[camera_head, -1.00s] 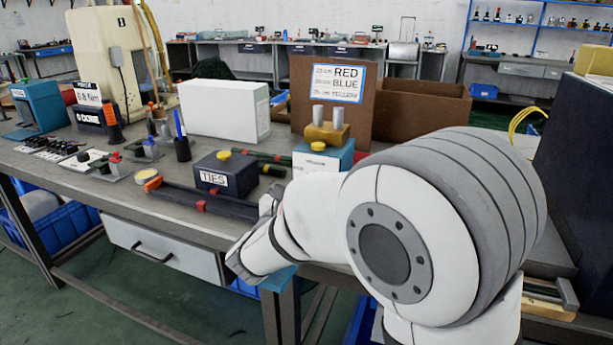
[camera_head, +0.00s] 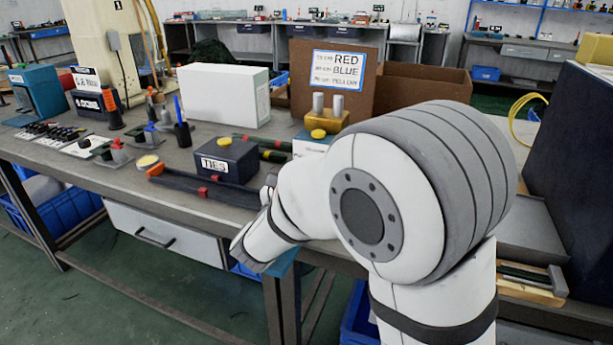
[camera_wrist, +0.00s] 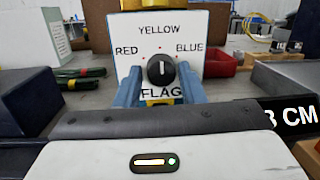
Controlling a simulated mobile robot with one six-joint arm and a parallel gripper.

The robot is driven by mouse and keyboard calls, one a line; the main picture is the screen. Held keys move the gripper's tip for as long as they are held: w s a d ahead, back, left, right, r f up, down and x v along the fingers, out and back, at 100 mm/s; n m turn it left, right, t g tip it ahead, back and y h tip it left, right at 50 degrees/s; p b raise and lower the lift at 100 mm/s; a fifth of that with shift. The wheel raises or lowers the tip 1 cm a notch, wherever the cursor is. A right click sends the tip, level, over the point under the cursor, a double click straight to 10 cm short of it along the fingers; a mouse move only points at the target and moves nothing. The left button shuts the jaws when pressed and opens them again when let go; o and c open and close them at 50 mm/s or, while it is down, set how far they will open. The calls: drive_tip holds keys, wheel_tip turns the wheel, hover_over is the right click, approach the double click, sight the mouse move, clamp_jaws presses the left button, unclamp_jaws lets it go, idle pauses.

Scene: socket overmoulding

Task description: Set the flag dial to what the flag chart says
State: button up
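The flag dial (camera_wrist: 161,70) is a black round knob on a white panel in the wrist view. RED is printed left of it, YELLOW above, BLUE right and FLAG below. Its white mark points up, towards YELLOW. My gripper (camera_wrist: 160,88) has two blue fingers, one at each side of the knob's lower part, apart and with nothing held; whether they touch the knob I cannot tell. The flag chart (camera_head: 338,70) stands behind in the head view, listing RED, BLUE and YELLOW beside small centimetre lengths. In the head view my arm hides the dial and fingertips.
A dark TIES box (camera_head: 226,160) and a long dark bar (camera_head: 205,186) lie left of my arm. A yellow block with two metal cylinders (camera_head: 325,115) stands behind it. A partly cut-off label ending in CM (camera_wrist: 292,116) is at right in the wrist view.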

drive_tip(key=shift+o, duration=1.3)
drive_tip(key=shift+s, duration=0.1)
drive_tip(key=p+v, duration=0.1)
drive_tip(key=v, duration=0.6)
drive_tip(key=shift+s+a, duration=0.2)
drive_tip(key=shift+s, duration=0.1)
